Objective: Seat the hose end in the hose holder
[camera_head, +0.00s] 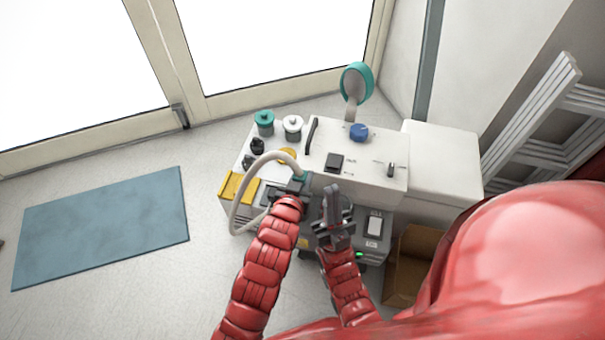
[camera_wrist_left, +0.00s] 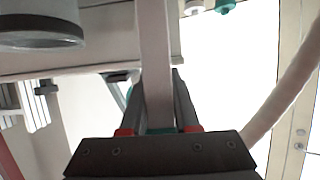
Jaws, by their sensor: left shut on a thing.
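The pale grey hose (camera_head: 236,200) loops up from the left side of the compressor unit and arches over to my left gripper (camera_head: 298,183). It also shows at the right of the left wrist view (camera_wrist_left: 290,88). My left gripper is shut on the hose end (camera_wrist_left: 155,60), a pale straight piece with teal at its base between the fingers. In the head view a bit of teal shows at the gripper. My right gripper (camera_head: 334,200) is raised just right of the left one, before the unit's front; its finger gap is unclear. I cannot clearly pick out the hose holder.
The white compressor unit (camera_head: 375,178) carries a blue knob (camera_head: 359,132), black switches and a teal ring on a stalk (camera_head: 356,82). Jars with teal and white lids stand at its left. A cardboard box (camera_head: 412,265) is at right. A blue mat (camera_head: 100,225) lies on open floor at left.

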